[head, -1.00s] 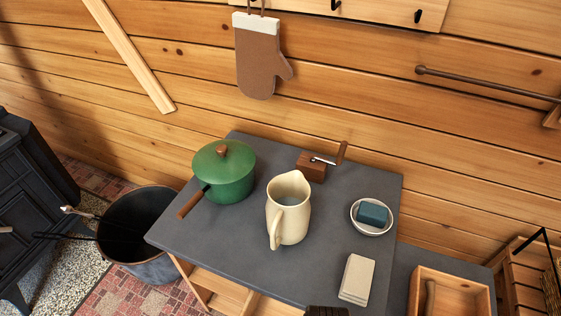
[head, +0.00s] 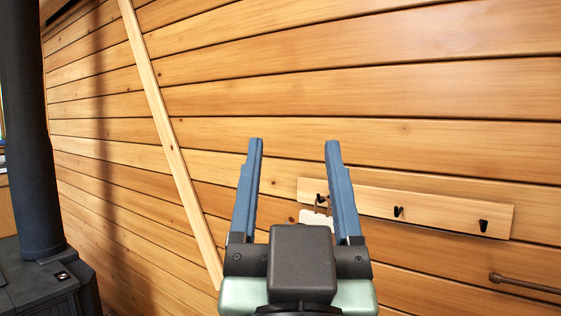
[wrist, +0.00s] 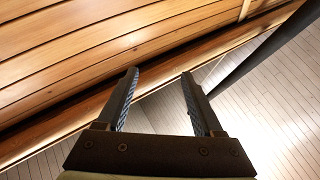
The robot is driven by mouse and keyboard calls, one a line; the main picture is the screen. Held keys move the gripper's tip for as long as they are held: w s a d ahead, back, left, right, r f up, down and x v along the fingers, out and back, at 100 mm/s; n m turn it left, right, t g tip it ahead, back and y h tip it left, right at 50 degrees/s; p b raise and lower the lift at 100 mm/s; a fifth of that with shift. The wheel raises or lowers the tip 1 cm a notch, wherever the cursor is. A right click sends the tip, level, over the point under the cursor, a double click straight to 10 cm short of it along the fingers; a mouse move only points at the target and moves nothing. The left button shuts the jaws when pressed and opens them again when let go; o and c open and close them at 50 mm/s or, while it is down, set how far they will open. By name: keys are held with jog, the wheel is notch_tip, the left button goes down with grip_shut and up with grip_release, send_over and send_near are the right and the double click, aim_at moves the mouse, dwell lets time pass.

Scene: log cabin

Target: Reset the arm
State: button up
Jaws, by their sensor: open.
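My gripper (head: 293,145) is raised in the head view, with its two blue fingers pointing up in front of the plank wall.
A hook rail (head: 430,208) is on the wall behind and right of my gripper. A metal bar (head: 525,284) is at the lower right. A black stove (head: 45,280) with a tall pipe (head: 22,130) stands at the left. A diagonal wooden brace (head: 165,130) leans across the wall.

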jog(key=s+a+r+t, duration=0.1)
jog(key=s+r+t, duration=0.1)
jog(key=s+r, duration=0.2)
jog(key=shift+s+r+n+y, duration=0.35)
jog(key=shift+r+n+y, duration=0.05)
jog(key=shift+r, duration=0.15)
